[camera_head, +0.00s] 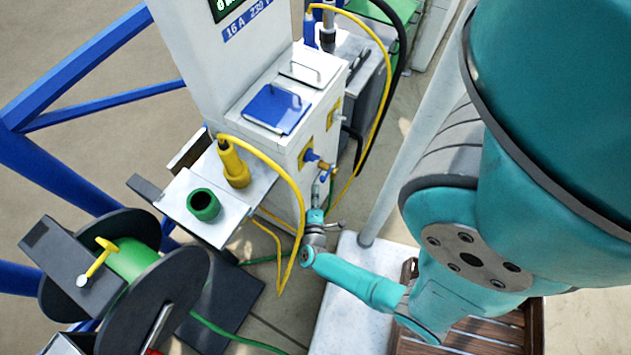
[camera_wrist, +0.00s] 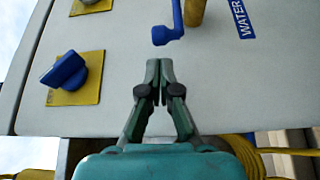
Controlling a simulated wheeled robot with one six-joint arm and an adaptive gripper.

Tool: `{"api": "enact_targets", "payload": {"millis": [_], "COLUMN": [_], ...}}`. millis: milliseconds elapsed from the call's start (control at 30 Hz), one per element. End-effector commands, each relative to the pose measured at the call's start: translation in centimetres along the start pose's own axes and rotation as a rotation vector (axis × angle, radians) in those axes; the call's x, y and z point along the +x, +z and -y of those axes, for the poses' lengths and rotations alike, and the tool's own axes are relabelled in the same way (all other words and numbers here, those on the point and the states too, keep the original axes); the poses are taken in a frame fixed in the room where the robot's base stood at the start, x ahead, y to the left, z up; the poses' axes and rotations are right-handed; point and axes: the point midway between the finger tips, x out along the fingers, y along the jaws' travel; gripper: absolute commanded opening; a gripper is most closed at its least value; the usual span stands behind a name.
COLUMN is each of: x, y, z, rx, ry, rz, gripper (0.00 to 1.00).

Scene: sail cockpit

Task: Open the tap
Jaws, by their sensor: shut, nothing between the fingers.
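The tap is on the white cabinet's side panel, with a brass body (camera_head: 328,168) and a blue lever handle (camera_head: 323,176). In the wrist view the blue lever (camera_wrist: 168,34) hangs at the top centre, beside part of the brass body (camera_wrist: 194,12) and the blue WATER label (camera_wrist: 241,18). My gripper (camera_wrist: 160,68) is shut and empty. Its fingertips point at the panel just below the lever's lower end in the picture, with a small gap visible. I cannot tell their depth from the panel. In the head view my gripper is small, below the tap.
A blue rotary knob (camera_wrist: 65,72) on a yellow plate sits left of my gripper. A yellow hose (camera_head: 291,180) hangs in front of the cabinet (camera_head: 262,95). A cable reel (camera_head: 135,270) and a shelf with a green cup (camera_head: 203,205) stand at left.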

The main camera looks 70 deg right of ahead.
Motion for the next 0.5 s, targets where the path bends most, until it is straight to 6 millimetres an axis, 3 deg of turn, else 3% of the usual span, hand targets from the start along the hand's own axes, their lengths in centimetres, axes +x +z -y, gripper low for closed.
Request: {"api": "enact_targets", "payload": {"millis": [200,500], "x": [2.2,3.6], "y": [0.1,0.0], "z": [-0.1,0.0], "rx": [0.001,0.001], "ry": [0.001,0.000], "rz": [0.004,0.001], "gripper": [0.00,0.00]}}
